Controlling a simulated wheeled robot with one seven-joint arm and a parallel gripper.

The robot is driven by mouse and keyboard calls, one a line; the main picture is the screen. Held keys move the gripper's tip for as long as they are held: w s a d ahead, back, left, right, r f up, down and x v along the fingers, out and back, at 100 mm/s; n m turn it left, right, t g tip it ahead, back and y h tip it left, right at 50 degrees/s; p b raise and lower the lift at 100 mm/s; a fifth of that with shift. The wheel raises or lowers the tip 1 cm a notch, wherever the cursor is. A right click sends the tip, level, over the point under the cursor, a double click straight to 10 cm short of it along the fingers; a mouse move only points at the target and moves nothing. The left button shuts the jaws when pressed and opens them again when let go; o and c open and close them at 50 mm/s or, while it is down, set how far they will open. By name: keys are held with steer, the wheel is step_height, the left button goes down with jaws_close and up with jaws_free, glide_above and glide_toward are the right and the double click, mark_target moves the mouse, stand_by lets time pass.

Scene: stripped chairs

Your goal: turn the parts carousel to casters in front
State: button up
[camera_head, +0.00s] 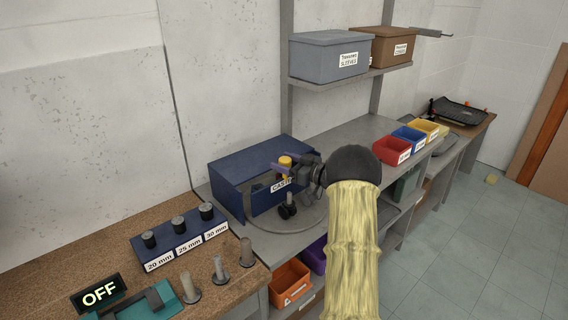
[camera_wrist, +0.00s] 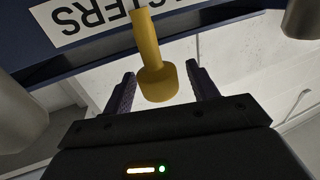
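The parts carousel is a round grey turntable (camera_head: 262,222) partly under a dark blue housing (camera_head: 262,160). A white label (camera_head: 280,186) reading "CAST…" faces front; its rest is hidden by my arm. In the wrist view the label (camera_wrist: 85,15) shows upside down, ending in "STERS". A small black caster (camera_head: 288,210) stands on the turntable below it. A yellow knob (camera_head: 286,160) rises by the label. My gripper (camera_head: 283,169) is open around this knob. In the wrist view the knob (camera_wrist: 158,84) is between the two purple fingers, with a gap on each side.
A bench at left holds a blue rack (camera_head: 180,240) with mm labels, loose grey posts (camera_head: 218,270) and an "OFF" display (camera_head: 99,292). Red (camera_head: 391,150), blue and yellow bins stand at right. A shelf with two boxes (camera_head: 328,55) is above.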

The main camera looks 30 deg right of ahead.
steer(key=shift+s, duration=0.1)
steer(key=b+v, duration=0.2)
steer(key=v, duration=1.5)
steer(key=shift+d, duration=0.25)
steer(key=shift+a, duration=0.15)
steer(key=w+a+r+m+g+h+p, duration=0.1)
steer(key=w+a+r+m+h+p, duration=0.35)
steer(key=w+a+h, duration=0.4)
steer(key=s+a+f+g+p, duration=0.1)
steer(key=s+a+f+g, duration=0.1)
steer(key=s+a+g, duration=0.4)
steer(key=s+a+f+m+g+p, duration=0.1)
steer(key=s+a+g, duration=0.5)
steer(key=s+a, duration=1.1)
steer(key=s+f+p, duration=0.1)
steer(key=s+f, duration=0.1)
steer(key=s, duration=0.3)
steer(key=shift+a+f+p, duration=0.2)
steer(key=shift+f+p, duration=0.1)
